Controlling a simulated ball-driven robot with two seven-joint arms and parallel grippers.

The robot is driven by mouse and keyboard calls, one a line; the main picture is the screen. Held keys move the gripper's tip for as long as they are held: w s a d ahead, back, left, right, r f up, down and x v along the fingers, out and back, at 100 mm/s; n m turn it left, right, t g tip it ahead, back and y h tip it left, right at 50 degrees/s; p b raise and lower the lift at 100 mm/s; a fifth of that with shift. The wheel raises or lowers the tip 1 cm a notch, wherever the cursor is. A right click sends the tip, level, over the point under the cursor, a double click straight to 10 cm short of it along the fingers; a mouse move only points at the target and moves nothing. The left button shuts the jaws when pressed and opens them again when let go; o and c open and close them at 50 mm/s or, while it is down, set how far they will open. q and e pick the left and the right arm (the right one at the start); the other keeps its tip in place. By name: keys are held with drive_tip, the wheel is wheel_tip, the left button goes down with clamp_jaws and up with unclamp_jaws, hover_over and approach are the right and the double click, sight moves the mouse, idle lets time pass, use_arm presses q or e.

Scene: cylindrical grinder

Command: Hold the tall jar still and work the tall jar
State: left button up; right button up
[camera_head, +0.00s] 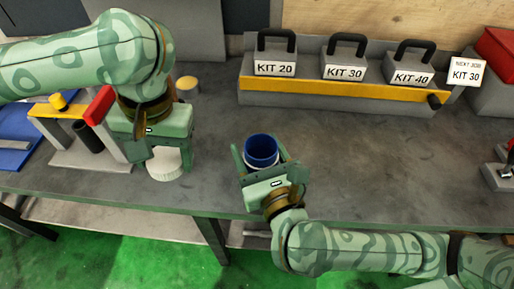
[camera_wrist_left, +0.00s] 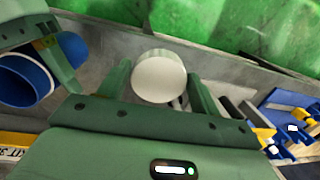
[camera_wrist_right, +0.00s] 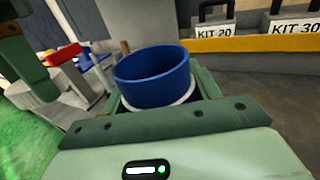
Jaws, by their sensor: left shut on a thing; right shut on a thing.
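The tall jar (camera_head: 261,150) is blue with an open, hollow top and a white band below the rim. My right gripper (camera_head: 264,163) is shut around it near the bench's front edge. The jar also shows in the right wrist view (camera_wrist_right: 152,78), between the fingers; its lower part is hidden. My left gripper (camera_head: 165,150) is shut on a white round lid-like piece (camera_head: 164,167), left of the jar and apart from it. That piece shows as a plain white disc in the left wrist view (camera_wrist_left: 158,78). I cannot tell whether it touches the bench.
Boxes marked KIT 20 (camera_head: 275,62), KIT 30 (camera_head: 344,66) and KIT 40 (camera_head: 411,70) stand on a rack at the back. A fixture with a red block (camera_head: 99,105) is at the left. A small tan-topped cylinder (camera_head: 187,84) stands behind my left gripper. The bench's right middle is clear.

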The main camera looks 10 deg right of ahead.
use_arm(q)
drive_tip(key=d+r+m, duration=0.2)
drive_tip(key=d+r, duration=0.2)
drive_tip(key=d, duration=0.4)
drive_tip(key=d+r+m+h, duration=0.1)
drive_tip(key=d+r+m, duration=0.2)
drive_tip(key=d, duration=0.5)
drive_tip(key=shift+d+r+t, duration=0.15)
drive_tip(key=shift+r+t, duration=0.15)
drive_tip(key=shift+r, duration=0.15)
drive_tip(key=shift+d+f, duration=0.1)
wheel_tip(320, 180, down, 4)
drive_tip(key=shift+r, duration=0.1)
drive_tip(key=shift+s, duration=0.15)
